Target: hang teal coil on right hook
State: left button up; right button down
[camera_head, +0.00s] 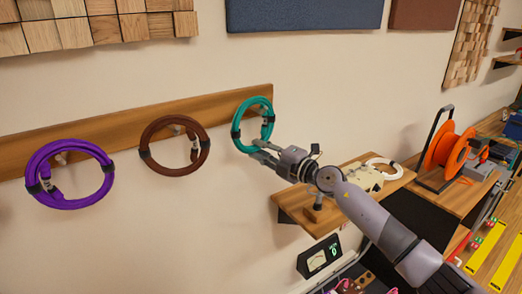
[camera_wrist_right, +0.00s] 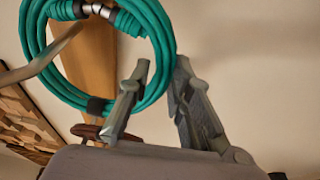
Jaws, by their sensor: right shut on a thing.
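The teal coil (camera_head: 236,130) is upright in front of the right end of the wooden rail (camera_head: 215,106). My right gripper (camera_head: 262,152) is shut on its lower edge. In the right wrist view, the coil (camera_wrist_right: 163,45) runs between the two fingers (camera_wrist_right: 155,88), with its metal connectors at the top. A pale rod (camera_wrist_right: 40,62), probably a hook, crosses the coil's left side in that view; I cannot tell whether the coil rests on it. The right hook is not clear in the head view, at or behind the coil. My left gripper is not in view.
A brown coil (camera_head: 148,135) and a purple coil (camera_head: 40,165) hang on the rail to the left. A wooden shelf (camera_head: 338,203) with a white coil (camera_head: 398,165) is below right. An orange cable reel (camera_head: 445,150) stands farther right.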

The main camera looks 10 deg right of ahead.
jog(key=c, duration=1.4)
grip_release()
jog(key=shift+o, duration=0.2)
